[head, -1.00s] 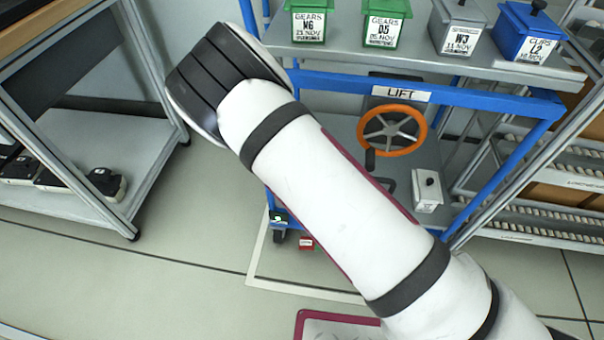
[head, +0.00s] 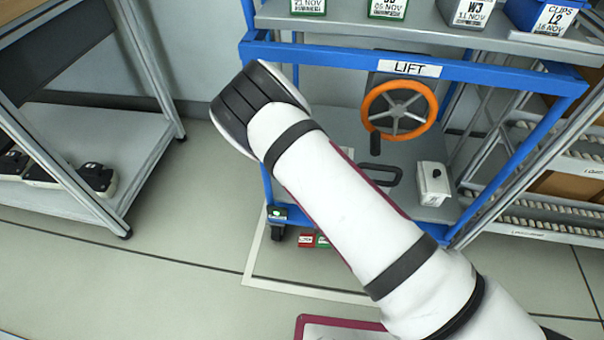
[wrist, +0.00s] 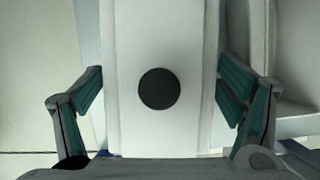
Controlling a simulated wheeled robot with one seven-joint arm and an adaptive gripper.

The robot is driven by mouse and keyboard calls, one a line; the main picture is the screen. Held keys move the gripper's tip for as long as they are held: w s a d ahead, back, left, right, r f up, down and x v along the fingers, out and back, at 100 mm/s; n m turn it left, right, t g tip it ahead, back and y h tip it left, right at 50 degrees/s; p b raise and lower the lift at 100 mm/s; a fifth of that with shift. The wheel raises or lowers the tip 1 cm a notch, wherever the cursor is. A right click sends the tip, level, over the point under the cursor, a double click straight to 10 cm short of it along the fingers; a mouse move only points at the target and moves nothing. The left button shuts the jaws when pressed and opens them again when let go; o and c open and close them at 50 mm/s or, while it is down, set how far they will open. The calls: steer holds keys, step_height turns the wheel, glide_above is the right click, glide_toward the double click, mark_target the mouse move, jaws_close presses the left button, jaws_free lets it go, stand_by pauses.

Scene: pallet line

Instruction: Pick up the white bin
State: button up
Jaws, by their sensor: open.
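A small white bin (head: 433,184) with a black knob on top stands on the lower deck of the blue cart, right of the orange wheel. A grey bin labelled W3 (head: 466,12) stands on the upper shelf, cut off by the picture's top edge. My gripper (wrist: 160,115) shows only in the wrist view, with its fingers spread wide. Between and beyond them is a pale panel (wrist: 125,45) with a dark round spot. I cannot tell what this panel belongs to. In the head view my arm crosses the middle and the gripper is not seen.
The blue cart frame (head: 500,73) bears a LIFT sign and an orange handwheel (head: 399,110). Green bins (head: 388,9) and a blue bin (head: 540,14) share the upper shelf. A grey rack (head: 95,160) stands left and roller shelving (head: 560,215) right.

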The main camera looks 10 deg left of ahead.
steer(key=shift+f, duration=0.15)
steer(key=c, duration=1.6)
steer(key=shift+w, duration=0.15)
steer(key=shift+c, duration=0.4)
steer(key=shift+r, duration=0.2)
